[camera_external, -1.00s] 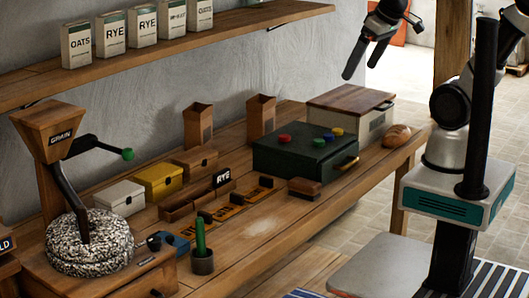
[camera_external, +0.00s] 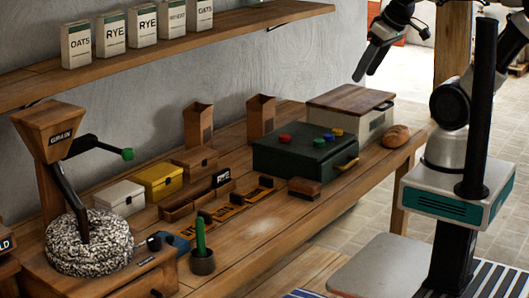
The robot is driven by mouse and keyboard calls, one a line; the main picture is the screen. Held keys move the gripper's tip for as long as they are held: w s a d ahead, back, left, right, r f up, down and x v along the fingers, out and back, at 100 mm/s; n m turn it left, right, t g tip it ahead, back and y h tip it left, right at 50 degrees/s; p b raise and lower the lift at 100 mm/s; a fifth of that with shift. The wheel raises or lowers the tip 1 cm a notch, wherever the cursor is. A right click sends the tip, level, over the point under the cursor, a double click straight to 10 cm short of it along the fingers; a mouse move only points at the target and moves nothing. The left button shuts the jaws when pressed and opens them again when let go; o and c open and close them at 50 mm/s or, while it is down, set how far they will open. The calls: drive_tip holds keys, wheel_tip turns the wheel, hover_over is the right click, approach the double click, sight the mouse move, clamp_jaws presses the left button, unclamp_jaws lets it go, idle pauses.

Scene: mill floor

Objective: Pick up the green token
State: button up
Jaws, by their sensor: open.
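The green token (camera_external: 329,137) lies on the top of the dark green box (camera_external: 300,162). It sits close to a blue token (camera_external: 321,141) and a yellow token (camera_external: 336,132), with a red token (camera_external: 284,138) further left. My gripper (camera_external: 363,78) is open and empty. It hangs in the air above and to the right of the tokens, over the back of the wooden-lidded bin (camera_external: 350,97). Nothing hides the tokens, but they are small in this view.
A loaf of bread (camera_external: 396,136) lies right of the boxes on the wooden bench (camera_external: 262,228). A shelf (camera_external: 190,45) with several labelled packets runs above. The air above the green box is clear.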

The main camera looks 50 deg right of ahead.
drive_tip(key=m+g+h+b, duration=0.2)
drive_tip(key=m+h+b, duration=0.1)
drive_tip(key=m+b, duration=0.65)
hover_over(320, 141)
drive_tip(key=s+a, duration=0.2)
drive_tip(key=a, duration=0.1)
drive_tip(key=shift+n, duration=0.25)
wheel_tip(320, 141, down, 26)
drive_tip(key=shift+s+a+f, duration=0.1)
drive_tip(key=shift+a, duration=0.05)
drive_tip(key=shift+d+r+x, duration=0.1)
drive_tip(key=shift+d+x, duration=0.15)
drive_tip(key=shift+x, duration=0.75)
drive_tip(key=shift+d+r+x, duration=0.1)
drive_tip(key=shift+d+x, duration=0.1)
drive_tip(key=shift+x, duration=0.75)
drive_tip(key=shift+d+x, duration=0.25)
drive_tip(key=shift+x, duration=0.75)
drive_tip(key=c, duration=1.1)
